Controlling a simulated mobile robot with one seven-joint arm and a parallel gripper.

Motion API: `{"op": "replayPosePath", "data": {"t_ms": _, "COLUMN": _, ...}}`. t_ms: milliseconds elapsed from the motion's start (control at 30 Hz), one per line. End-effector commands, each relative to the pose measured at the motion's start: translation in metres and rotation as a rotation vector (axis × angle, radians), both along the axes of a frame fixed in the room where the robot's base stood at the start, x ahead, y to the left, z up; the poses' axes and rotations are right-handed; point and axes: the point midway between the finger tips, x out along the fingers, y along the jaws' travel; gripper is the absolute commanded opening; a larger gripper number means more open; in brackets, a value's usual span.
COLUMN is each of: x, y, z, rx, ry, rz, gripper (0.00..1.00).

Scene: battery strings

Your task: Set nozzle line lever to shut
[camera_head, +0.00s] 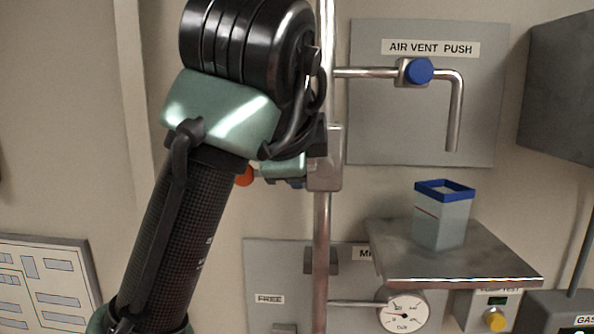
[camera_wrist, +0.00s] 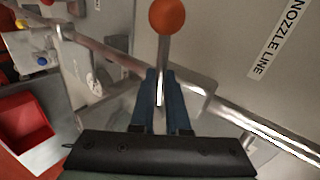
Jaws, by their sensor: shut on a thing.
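The nozzle line lever is a thin metal stem with an orange ball knob (camera_wrist: 167,15), seen at the top of the wrist view beside a white label (camera_wrist: 275,40) reading NOZZLE LINE. My gripper (camera_wrist: 163,78) has dark blue fingers closed around the stem below the ball. In the head view, part of the orange knob (camera_head: 244,176) shows left of the upright pipe (camera_head: 322,222), near a grey valve block (camera_head: 325,160).
A metal shelf (camera_head: 450,264) holds a grey cup with a blue rim (camera_head: 442,220). Above it, a bent pipe (camera_head: 455,120) with a blue button (camera_head: 418,71) sits under the AIR VENT PUSH label. A gauge (camera_head: 404,312) is below. A red bin (camera_wrist: 25,130) shows left in the wrist view.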

Motion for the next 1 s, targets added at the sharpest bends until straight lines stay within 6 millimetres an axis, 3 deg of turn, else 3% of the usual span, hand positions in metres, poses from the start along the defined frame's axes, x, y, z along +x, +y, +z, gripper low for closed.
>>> {"op": "replayPosePath", "data": {"t_ms": 300, "x": 0.0, "y": -0.0005, "z": 0.005, "rx": 0.095, "ry": -0.005, "rz": -0.002, "gripper": 0.0}}
{"op": "replayPosePath", "data": {"t_ms": 767, "x": 0.0001, "y": -0.0005, "z": 0.0056, "rx": 0.106, "ry": -0.006, "rz": -0.002, "gripper": 0.0}}
{"op": "replayPosePath", "data": {"t_ms": 800, "x": 0.0, "y": -0.0004, "z": 0.0056, "rx": 0.106, "ry": -0.006, "rz": -0.001, "gripper": 0.17}}
{"op": "replayPosePath", "data": {"t_ms": 933, "x": 0.0, "y": -0.0004, "z": 0.0053, "rx": 0.105, "ry": -0.005, "rz": -0.001, "gripper": 0.41}}
{"op": "replayPosePath", "data": {"t_ms": 1000, "x": 0.0, "y": -0.0005, "z": 0.005, "rx": 0.105, "ry": -0.004, "rz": -0.001, "gripper": 0.43}}
